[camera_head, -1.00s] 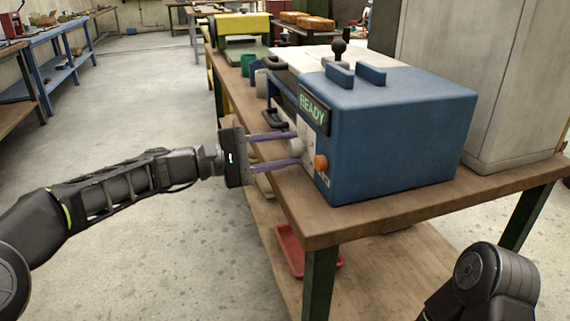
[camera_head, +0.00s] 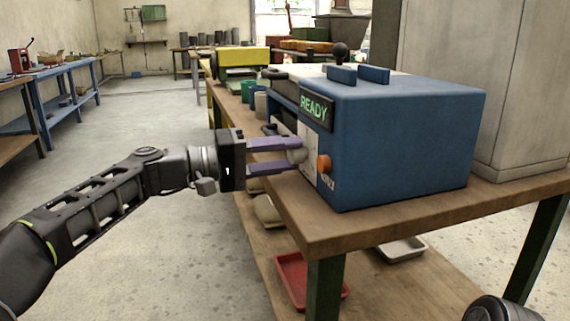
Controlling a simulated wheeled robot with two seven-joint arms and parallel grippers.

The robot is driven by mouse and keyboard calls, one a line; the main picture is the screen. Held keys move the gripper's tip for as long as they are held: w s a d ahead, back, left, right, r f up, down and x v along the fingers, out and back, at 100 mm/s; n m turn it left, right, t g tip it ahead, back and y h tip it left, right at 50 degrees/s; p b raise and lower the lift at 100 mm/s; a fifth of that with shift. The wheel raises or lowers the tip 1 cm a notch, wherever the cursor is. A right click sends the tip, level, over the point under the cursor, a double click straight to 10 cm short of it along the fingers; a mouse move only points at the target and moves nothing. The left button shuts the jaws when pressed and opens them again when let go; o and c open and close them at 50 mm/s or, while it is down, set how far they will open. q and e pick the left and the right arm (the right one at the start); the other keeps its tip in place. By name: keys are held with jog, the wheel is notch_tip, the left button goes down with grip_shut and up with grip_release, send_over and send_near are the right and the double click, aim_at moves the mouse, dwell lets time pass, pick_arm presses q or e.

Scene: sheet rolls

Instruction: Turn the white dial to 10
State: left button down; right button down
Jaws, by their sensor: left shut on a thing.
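The white dial (camera_head: 298,154) is on the left-facing side of the blue machine (camera_head: 395,135), below the green READY display (camera_head: 315,107). My left gripper (camera_head: 296,155) reaches in from the left. Its two purple fingers are shut on the dial, one above and one below, and partly hide it. The dial's numbers are too small to read. An orange knob (camera_head: 324,164) is just right of the dial, apart from the fingers. My right gripper is out of view; only a dark part of my right arm shows at the bottom right.
The machine stands on a wooden workbench (camera_head: 400,212) with green legs. A red tray (camera_head: 292,281) and a pale tray (camera_head: 402,249) are on the lower shelf. A grey cabinet (camera_head: 525,80) stands behind right. The floor to the left is open.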

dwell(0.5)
pick_arm(q)
jog(key=c, duration=0.9)
grip_release()
jog(key=shift+a, duration=0.1)
jog(key=p+v, duration=0.1)
jog(key=v, duration=0.6)
jog(key=shift+a, duration=0.25)
jog(key=shift+s, duration=0.1)
